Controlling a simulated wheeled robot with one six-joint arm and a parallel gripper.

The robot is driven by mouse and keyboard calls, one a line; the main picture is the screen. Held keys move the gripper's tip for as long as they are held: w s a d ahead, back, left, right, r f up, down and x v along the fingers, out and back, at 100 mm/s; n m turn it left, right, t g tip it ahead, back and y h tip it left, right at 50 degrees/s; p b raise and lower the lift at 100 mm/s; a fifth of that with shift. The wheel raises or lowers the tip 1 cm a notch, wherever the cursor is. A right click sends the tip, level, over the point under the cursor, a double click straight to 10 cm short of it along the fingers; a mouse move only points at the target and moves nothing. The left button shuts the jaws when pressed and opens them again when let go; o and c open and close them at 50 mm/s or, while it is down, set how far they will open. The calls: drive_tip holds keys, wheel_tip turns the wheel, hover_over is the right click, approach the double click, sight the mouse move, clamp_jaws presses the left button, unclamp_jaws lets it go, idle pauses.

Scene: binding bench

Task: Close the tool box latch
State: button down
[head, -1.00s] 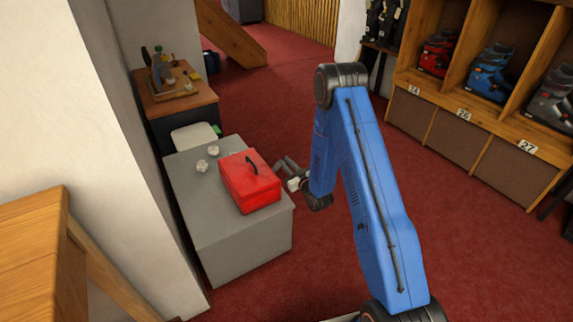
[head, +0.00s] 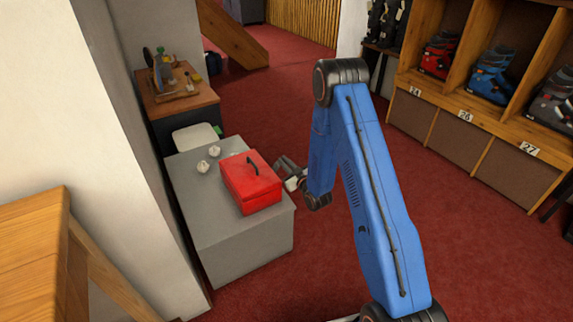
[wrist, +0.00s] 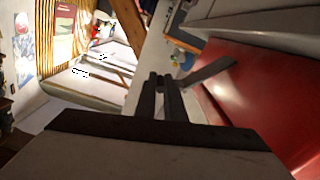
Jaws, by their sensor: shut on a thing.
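The red tool box (head: 248,190) stands on the grey bench, with a black handle (head: 252,165) on its lid. Its red side fills the right of the wrist view (wrist: 265,95). My gripper (head: 287,170) is at the right side of the box in the head view, partly hidden by my arm. In the wrist view its dark fingers (wrist: 159,82) are close together. A thin dark-grey strip, which looks like the latch (wrist: 212,72), runs from the box to the fingertips. The fingers appear shut on its end; the exact contact is hard to see.
The grey bench (head: 205,215) has bare top left of the box. Small white crumpled objects (head: 203,167) lie behind it. A white stool (head: 195,138) and a wooden side table (head: 165,108) stand beyond. Red carpet (head: 300,110) is clear on the right.

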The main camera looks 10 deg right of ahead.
drive_tip(key=c, duration=2.1)
unclamp_jaws()
drive_tip(key=shift+s, duration=0.1)
drive_tip(key=v, duration=1.7)
drive_tip(key=shift+s, duration=0.1)
